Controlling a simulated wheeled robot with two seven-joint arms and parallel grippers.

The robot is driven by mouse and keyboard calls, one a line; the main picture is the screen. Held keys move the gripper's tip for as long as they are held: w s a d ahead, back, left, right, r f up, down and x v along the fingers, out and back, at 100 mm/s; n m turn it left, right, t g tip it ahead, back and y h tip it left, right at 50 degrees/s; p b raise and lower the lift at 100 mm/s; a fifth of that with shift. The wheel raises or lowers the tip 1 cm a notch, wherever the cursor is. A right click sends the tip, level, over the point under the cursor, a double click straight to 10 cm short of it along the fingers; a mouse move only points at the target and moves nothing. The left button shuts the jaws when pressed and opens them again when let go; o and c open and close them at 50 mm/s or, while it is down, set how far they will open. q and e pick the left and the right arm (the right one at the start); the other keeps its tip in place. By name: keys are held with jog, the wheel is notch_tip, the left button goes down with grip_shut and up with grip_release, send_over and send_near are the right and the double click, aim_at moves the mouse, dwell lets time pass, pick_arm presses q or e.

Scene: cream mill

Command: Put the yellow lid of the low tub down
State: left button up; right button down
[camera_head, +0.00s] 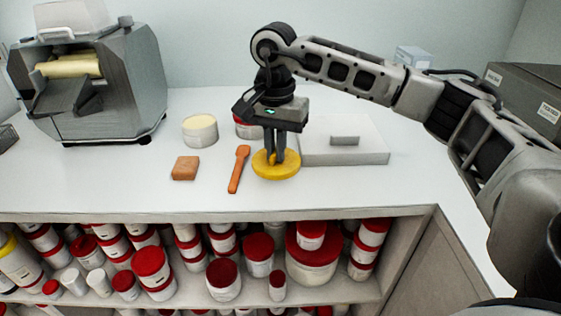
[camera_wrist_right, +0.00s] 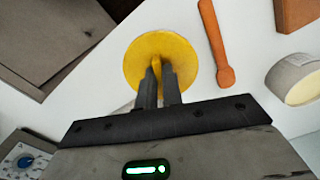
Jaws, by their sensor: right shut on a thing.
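The round yellow lid (camera_head: 265,171) is at the front of the white counter, right of the orange spatula. My right gripper (camera_head: 275,158) points down over it, shut on its middle part. In the right wrist view the lid (camera_wrist_right: 142,58) lies flat beneath the fingertips (camera_wrist_right: 158,66). I cannot tell whether its underside touches the counter or hangs just above it. An open low tub with pale cream content (camera_head: 200,131) stands behind and left of it; its side also shows in the right wrist view (camera_wrist_right: 296,80). My left gripper is out of view.
The orange spatula (camera_head: 239,169) lies close left of the lid, with a brown block (camera_head: 185,168) beyond. A flat pale box (camera_head: 345,155) is close on the right. A red-lidded tub (camera_head: 244,130) is partly hidden behind my gripper. A grey mill (camera_head: 100,85) stands back left.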

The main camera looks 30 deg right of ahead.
aim_at(280, 165)
jog(key=f, duration=0.1)
jog(key=d+f, duration=0.1)
jog(key=f, duration=0.1)
jog(key=f+p, duration=0.1)
jog(key=shift+w+d+f, duration=0.2)
jog(key=shift+d+f, duration=0.05)
jog(key=shift+f, duration=0.2)
jog(key=shift+f, duration=0.2)
jog(key=c, duration=1.5)
grip_release()
jog(key=shift+c, duration=0.2)
jog(key=shift+r, duration=0.15)
